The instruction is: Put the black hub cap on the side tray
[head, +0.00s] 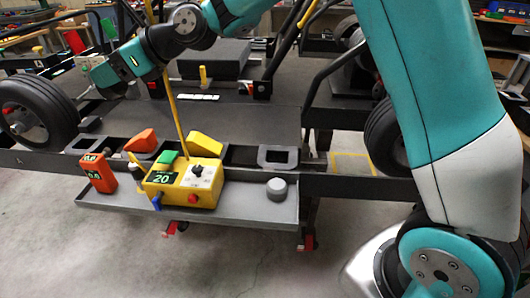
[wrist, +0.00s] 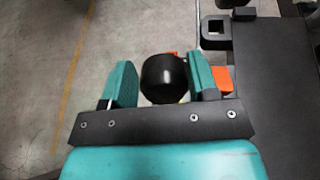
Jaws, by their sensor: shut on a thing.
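The black hub cap (wrist: 164,80) is a short dark cylinder with a rounded end. In the wrist view it sits between the two teal fingers of my gripper (wrist: 160,68), which is shut on it. A gap seems to show by the left finger. In the head view my gripper (head: 105,82) is at the upper left, beside the left wheel; I cannot make out the cap there. The side tray (head: 245,206) is a long grey shelf with a low rim along the front of the stand, to the right of and nearer than my gripper.
On the tray stand an orange meter (head: 99,172), a yellow box (head: 190,184) with a green display, and a grey round cap (head: 277,188). Bare tray lies between box and grey cap. A yellow rod (head: 176,115) rises behind the box. The left wheel (head: 38,112) is near my gripper.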

